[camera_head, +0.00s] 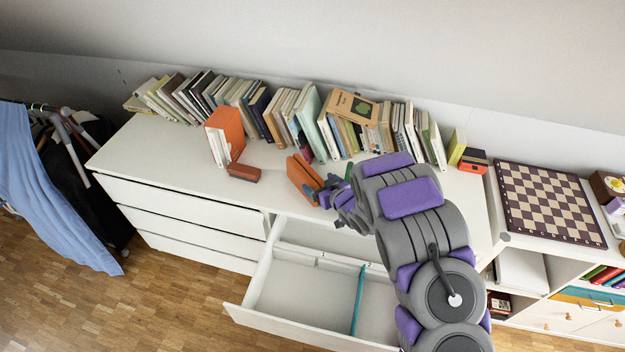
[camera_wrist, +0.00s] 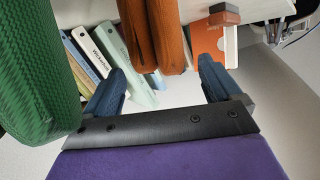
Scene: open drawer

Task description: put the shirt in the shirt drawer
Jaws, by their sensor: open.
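My gripper (camera_head: 328,197) is over the dresser top, its fingers apart and empty in the wrist view (camera_wrist: 160,88). An orange-brown upright item (camera_head: 303,180) stands just left of it; in the wrist view its two thick slabs (camera_wrist: 150,35) show beyond the fingers. A green textured item (camera_wrist: 38,70) is close at the left of the wrist view; in the head view my arm hides most of it. I cannot tell whether either is the shirt. The top drawer (camera_head: 290,285) is pulled out below, with a teal divider (camera_head: 358,300) and no clothing visible inside.
A row of books (camera_head: 270,110) lines the back of the dresser (camera_head: 170,165). An orange book (camera_head: 226,135) and a small brown box (camera_head: 243,172) stand left of my gripper. Blue cloth (camera_head: 50,170) hangs on a rack at left. A chessboard (camera_head: 548,200) lies at right.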

